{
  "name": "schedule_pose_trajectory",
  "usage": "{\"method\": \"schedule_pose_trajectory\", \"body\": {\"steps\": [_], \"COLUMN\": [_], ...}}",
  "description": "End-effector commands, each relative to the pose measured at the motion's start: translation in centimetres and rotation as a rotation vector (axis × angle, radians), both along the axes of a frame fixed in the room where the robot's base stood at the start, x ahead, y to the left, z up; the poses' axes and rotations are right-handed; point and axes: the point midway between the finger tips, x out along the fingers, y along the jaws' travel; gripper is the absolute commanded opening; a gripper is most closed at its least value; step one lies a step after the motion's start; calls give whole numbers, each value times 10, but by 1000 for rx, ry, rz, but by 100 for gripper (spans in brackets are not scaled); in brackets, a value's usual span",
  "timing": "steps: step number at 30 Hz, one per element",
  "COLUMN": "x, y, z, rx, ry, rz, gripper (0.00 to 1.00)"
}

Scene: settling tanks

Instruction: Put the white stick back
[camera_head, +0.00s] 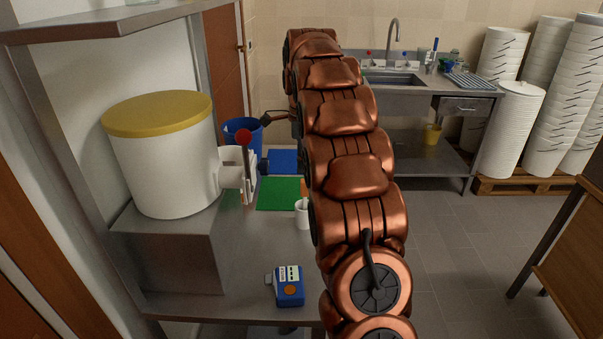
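I cannot make out a white stick for certain in the head view. A small white cup (303,216) stands on the steel bench, partly behind my arm, with a thin pale and orange thing upright at its rim. My copper arm runs up the middle of the view and hides much behind it. A dark, curved part, likely of my gripper (278,117), sticks out left of the arm near a blue bucket (243,133). Its fingertips are not clear, and I cannot tell whether it holds anything.
A white tank with a yellow lid (157,114) stands on a steel block at left, with a red-knobbed lever (244,138) beside it. A green mat (279,194) and a blue-and-white device (289,286) lie on the bench. A sink and stacked white buckets stand behind.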

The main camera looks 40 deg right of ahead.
Motion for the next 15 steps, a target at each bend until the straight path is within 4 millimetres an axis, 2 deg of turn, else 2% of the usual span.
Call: {"method": "schedule_pose_trajectory", "body": {"steps": [9,15], "x": [1,0], "y": [0,0], "z": [28,40], "rx": [-1,-1], "ry": [1,-1], "rz": [1,0], "gripper": [51,51]}}
